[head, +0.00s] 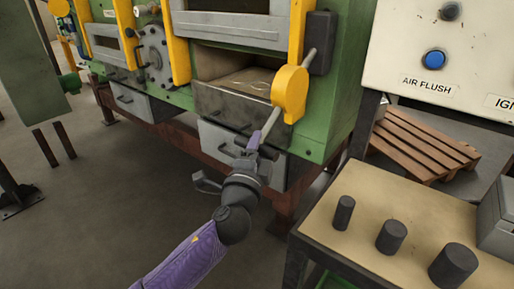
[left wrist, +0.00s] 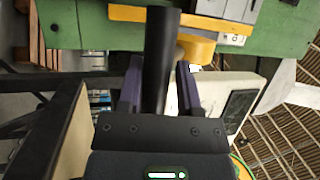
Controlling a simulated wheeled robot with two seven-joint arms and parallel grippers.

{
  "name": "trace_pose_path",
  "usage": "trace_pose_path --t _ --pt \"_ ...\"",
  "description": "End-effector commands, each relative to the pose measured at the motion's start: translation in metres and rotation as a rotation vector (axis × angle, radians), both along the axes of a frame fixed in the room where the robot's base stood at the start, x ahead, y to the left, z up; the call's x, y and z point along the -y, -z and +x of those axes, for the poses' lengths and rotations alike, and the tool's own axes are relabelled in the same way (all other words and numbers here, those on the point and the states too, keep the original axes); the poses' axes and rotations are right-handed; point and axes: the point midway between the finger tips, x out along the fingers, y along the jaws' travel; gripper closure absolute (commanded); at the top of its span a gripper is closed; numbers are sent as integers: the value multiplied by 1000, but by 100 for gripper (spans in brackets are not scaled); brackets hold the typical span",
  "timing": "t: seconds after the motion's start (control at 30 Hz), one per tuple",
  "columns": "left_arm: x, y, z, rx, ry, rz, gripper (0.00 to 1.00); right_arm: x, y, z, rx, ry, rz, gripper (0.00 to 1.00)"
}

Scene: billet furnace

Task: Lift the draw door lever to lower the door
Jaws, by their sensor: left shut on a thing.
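The draw door lever (head: 270,123) is a grey rod that slants down and left from a yellow hub (head: 290,93) on the green furnace's front right corner. My left gripper (head: 256,142) is shut on the lever near its lower end. In the left wrist view the lever (left wrist: 160,55) is a dark rod between the two purple fingers of my left gripper (left wrist: 159,90). A grey-framed panel (head: 228,28) hangs above an open furnace mouth (head: 238,70) with a pale floor. I cannot tell for certain if this panel is the door. My right gripper is out of view.
At the right, a bench (head: 335,233) carries several dark cylinders. Above it is a control panel (head: 405,50) with a blue button (head: 433,60). A wooden pallet (head: 425,145) lies behind. Grey boxes (head: 218,138) sit under the furnace. The floor at the left front is clear.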

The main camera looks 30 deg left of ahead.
Motion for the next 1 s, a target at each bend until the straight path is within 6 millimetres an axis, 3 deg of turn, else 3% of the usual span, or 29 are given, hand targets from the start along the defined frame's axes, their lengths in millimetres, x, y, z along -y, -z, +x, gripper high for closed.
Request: trace_pose_path --t 0.53,1.0 --pt "1 7 0 -16 1 -4 100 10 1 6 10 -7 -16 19" --pt "1 10 0 -22 2 -6 100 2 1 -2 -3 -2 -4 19"
